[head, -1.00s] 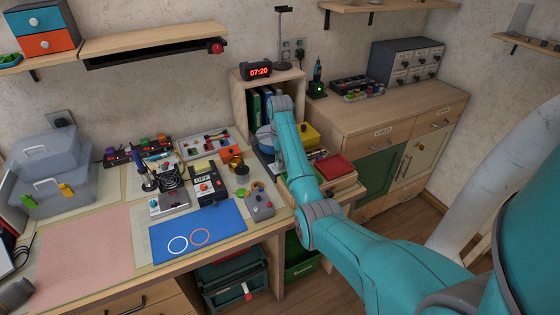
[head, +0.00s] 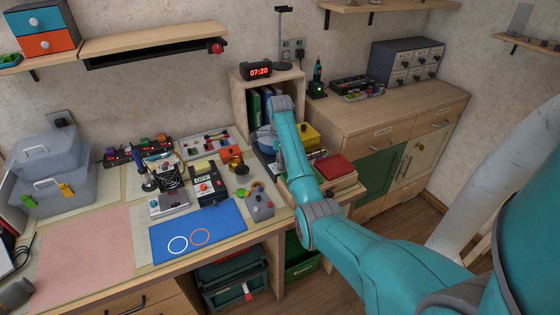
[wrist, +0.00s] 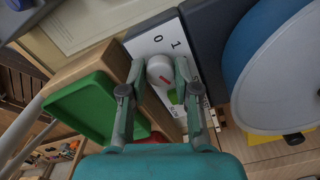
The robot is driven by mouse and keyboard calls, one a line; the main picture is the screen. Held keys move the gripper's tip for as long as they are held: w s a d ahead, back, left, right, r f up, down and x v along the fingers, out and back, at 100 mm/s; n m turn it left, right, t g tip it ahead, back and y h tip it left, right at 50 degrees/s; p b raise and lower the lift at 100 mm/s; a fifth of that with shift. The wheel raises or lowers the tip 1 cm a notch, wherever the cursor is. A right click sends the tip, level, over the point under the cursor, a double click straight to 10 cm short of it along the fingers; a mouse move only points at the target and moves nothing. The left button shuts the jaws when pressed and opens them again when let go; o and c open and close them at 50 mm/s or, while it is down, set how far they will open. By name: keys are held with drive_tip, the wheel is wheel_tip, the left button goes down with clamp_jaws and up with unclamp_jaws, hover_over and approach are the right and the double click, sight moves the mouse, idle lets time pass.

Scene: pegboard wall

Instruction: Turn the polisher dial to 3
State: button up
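The polisher stands beside the open shelf box; in the head view its blue and grey disc (head: 264,139) shows left of my arm. In the wrist view the large blue and grey disc (wrist: 272,75) fills the right side. The pale round dial (wrist: 159,68) with a red pointer line sits on this plate. My gripper (wrist: 161,70) has one fingertip on each side of the dial, closed in on it. In the head view my arm hides the dial and the fingers.
A green tray (wrist: 95,108) lies left of my fingers in the wrist view. In the head view, a red box (head: 334,168) and a yellow box (head: 306,134) stand close right of my arm. A clock (head: 257,70) stands on the shelf box.

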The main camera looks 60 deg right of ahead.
drive_tip(key=o, duration=0.4)
drive_tip(key=shift+n, duration=0.3)
